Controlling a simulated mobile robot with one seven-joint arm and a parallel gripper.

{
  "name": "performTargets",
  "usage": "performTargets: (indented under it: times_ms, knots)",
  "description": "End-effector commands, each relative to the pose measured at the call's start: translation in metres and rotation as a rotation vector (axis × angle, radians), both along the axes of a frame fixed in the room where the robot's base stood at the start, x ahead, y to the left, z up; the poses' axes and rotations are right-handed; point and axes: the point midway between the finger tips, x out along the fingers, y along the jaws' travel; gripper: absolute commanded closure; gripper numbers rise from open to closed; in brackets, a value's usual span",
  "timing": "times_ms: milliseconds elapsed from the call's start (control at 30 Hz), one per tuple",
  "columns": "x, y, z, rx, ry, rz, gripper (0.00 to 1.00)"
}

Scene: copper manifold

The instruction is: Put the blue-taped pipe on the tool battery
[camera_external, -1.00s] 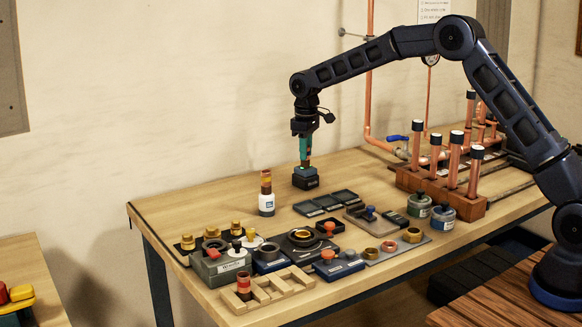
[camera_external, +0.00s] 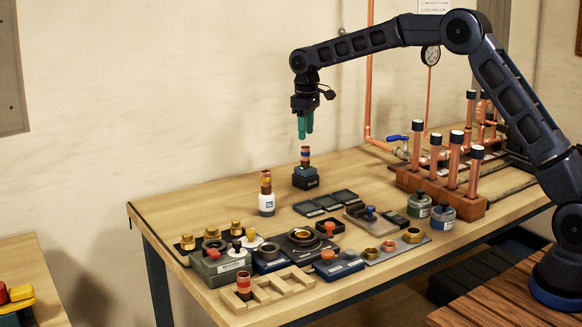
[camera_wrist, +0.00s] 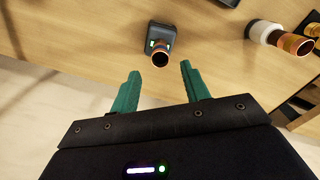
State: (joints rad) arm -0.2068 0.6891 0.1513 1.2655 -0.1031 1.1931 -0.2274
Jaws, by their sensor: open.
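The blue-taped pipe (camera_external: 305,156) is a short copper piece with a dark blue band. It stands upright on top of the tool battery (camera_external: 305,179), a dark block on the table toward the back. In the wrist view the pipe (camera_wrist: 160,54) shows its open end, with the battery (camera_wrist: 164,32) under it and a small green light beside it. My gripper (camera_external: 305,133) has teal fingers. It hangs above the pipe, apart from it. In the wrist view my gripper (camera_wrist: 160,83) has its fingers spread with nothing between them.
A white bottle (camera_external: 266,204) with a copper piece on it stands left of the battery. Dark flat pads (camera_external: 325,203) lie in front. A wooden block with capped copper pipes (camera_external: 445,187) is at right. Several fittings and a wooden rack (camera_external: 268,291) fill the front left.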

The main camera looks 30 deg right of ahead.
Motion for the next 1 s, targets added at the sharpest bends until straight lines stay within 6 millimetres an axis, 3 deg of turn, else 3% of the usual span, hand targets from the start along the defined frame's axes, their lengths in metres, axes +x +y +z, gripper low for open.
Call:
performTargets:
  times_ms: [200,667,767,1000]
  knots:
    - [0.000,0.000,0.036,0.000,-0.002,0.000,0.54]
    - [-0.007,-0.005,0.061,-0.001,-0.008,-0.007,0.54]
    - [-0.021,-0.016,0.080,-0.001,-0.022,-0.023,0.54]
    - [-0.078,-0.056,0.134,-0.001,-0.070,-0.083,0.54]
